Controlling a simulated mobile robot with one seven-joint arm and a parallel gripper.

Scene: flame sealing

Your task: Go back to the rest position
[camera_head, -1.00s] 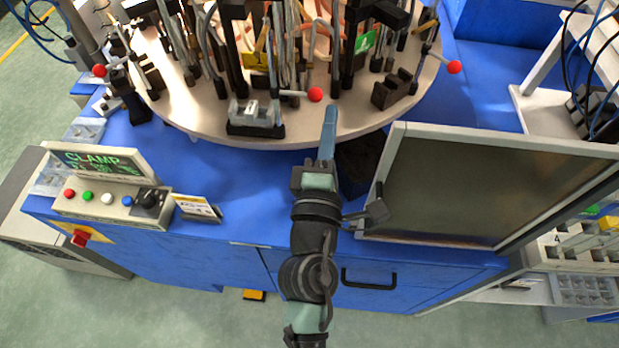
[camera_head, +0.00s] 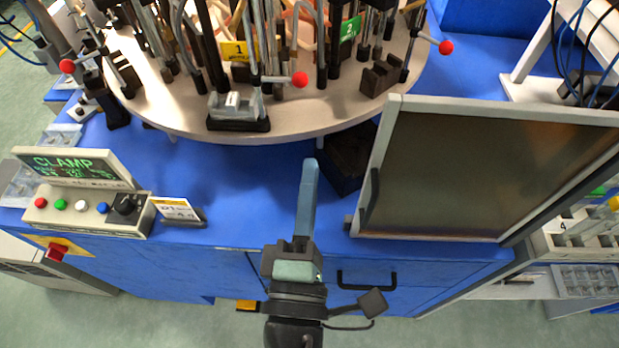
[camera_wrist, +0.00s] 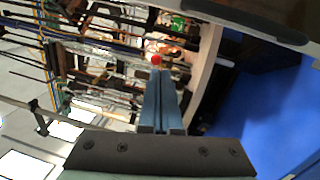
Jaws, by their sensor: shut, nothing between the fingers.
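My gripper (camera_head: 309,168) is shut and empty, its blue fingers pressed together. In the head view it points away from me over the front of the blue bench (camera_head: 240,195), short of the round turntable's rim. The wrist view also shows the shut fingers (camera_wrist: 159,85) in the middle, with the turntable's fixtures beyond them. The turntable (camera_head: 180,118) carries several clamps and rods, some with red ball knobs (camera_head: 299,79), and yellow and green number tags.
A framed dark panel (camera_head: 470,170) stands close to the right of my gripper. A dark box (camera_head: 350,160) sits beside the fingers, behind the panel's edge. A control box (camera_head: 90,208) with a CLAMP display and a small sign (camera_head: 178,210) are at the left.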

